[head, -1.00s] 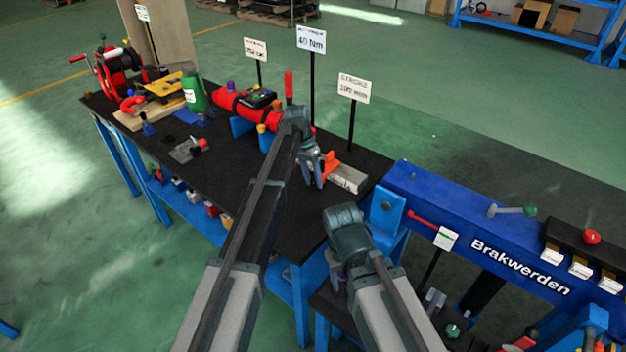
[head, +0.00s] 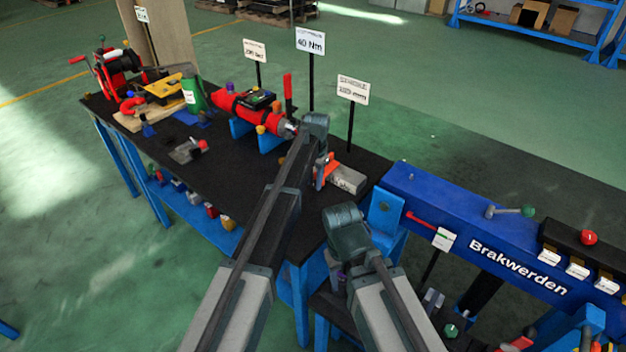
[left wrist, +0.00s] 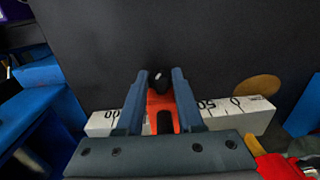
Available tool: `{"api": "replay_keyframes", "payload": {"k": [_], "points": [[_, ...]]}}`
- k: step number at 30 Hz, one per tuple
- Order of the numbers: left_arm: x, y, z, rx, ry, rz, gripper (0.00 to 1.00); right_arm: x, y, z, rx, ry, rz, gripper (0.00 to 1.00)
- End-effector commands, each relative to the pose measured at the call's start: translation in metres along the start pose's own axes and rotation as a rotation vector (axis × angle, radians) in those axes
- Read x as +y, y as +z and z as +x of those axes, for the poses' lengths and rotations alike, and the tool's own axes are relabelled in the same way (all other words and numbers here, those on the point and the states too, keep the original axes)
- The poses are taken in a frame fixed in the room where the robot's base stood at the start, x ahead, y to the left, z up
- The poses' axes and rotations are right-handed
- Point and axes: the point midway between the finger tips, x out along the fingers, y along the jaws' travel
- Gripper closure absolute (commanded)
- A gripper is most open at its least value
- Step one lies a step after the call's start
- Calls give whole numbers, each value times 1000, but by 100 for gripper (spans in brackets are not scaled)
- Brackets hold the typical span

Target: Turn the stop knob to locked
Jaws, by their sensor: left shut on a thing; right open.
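The orange stop (head: 321,172) sits on a pale ruler bar (head: 348,179) at the right end of the black bench. In the left wrist view, the orange stop (left wrist: 158,104) lies across the numbered ruler bar (left wrist: 236,114), with a black stop knob (left wrist: 160,80) showing a white mark. My left gripper (left wrist: 160,76) is shut on the stop knob, one finger on each side of it. In the head view, my left wrist hides most of its fingers (head: 322,158). My right gripper (head: 343,270) is open at the bench's right end, its fingers mostly hidden beneath the wrist.
A red cylinder (head: 235,108) on blue supports lies left of my left gripper. Signs on posts, one reading 40 Nm (head: 310,41), stand behind. A blue Brakwerden frame (head: 440,205) with levers stands on the right. The bench's middle front is mostly clear.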

Motion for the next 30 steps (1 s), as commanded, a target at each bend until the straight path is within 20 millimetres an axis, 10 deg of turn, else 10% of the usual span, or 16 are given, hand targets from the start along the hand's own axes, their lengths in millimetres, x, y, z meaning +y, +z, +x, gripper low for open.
{"api": "replay_keyframes", "payload": {"k": [30], "points": [[6,1,0,-4,-313,-2,100,-1,-1,14,0,0,0,45]]}}
